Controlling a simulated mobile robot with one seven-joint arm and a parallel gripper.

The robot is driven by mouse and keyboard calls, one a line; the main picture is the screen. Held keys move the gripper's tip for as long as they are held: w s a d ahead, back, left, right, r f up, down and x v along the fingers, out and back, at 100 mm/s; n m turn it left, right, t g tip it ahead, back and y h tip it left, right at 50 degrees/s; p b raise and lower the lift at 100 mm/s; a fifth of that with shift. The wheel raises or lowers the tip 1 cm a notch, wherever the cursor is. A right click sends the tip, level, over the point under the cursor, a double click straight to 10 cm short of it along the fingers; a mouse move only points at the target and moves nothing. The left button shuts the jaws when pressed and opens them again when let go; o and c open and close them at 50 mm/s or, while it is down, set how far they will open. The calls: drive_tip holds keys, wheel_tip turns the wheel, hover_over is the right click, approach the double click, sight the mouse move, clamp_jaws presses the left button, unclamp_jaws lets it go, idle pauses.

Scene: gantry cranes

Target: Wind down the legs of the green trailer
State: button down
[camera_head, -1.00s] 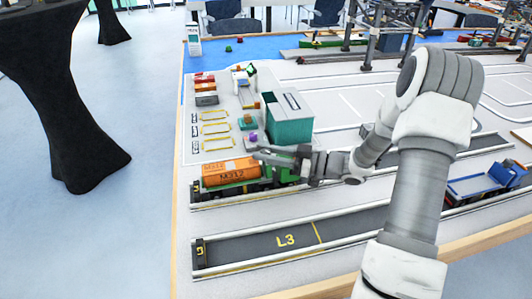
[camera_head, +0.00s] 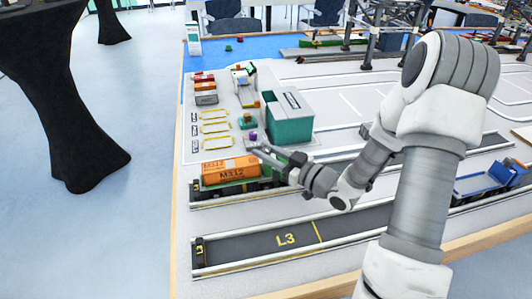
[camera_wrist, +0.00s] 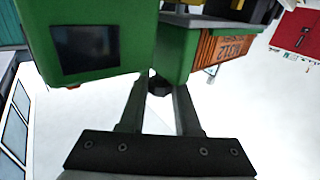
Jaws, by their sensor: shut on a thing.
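The green trailer (camera_wrist: 178,48) carries an orange container marked M312 (camera_head: 228,169); the container also shows in the wrist view (camera_wrist: 222,47). A green truck cab with a dark window (camera_wrist: 88,40) stands beside the trailer in the wrist view. My gripper (camera_head: 256,151) is at the container's right end in the head view. In the wrist view my gripper (camera_wrist: 160,84) is shut on a small dark round knob (camera_wrist: 159,86) between the cab and the trailer. The trailer's legs are hidden.
A teal block-shaped building (camera_head: 290,125) stands just behind my gripper. The empty L3 lane (camera_head: 270,242) lies in front, with raised rails. A blue truck (camera_head: 490,180) is at the right. Small coloured containers (camera_head: 205,86) and gantry cranes (camera_head: 378,40) stand farther back.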

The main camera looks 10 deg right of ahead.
drive_tip(key=shift+s+f+m+t+h+b, duration=0.1)
drive_tip(key=shift+m+t+h+b, duration=0.55)
drive_tip(key=shift+h, duration=0.3)
drive_tip(key=shift+f+m+t+h+b, duration=0.1)
drive_tip(key=shift+m+t+h+b, duration=0.3)
drive_tip(key=shift+m+h, duration=0.45)
drive_tip(key=shift+a+h, duration=0.1)
drive_tip(key=shift+h, duration=0.3)
drive_tip(key=c, duration=0.9)
unclamp_jaws()
drive_tip(key=o, duration=0.3)
drive_tip(key=shift+r, duration=0.1)
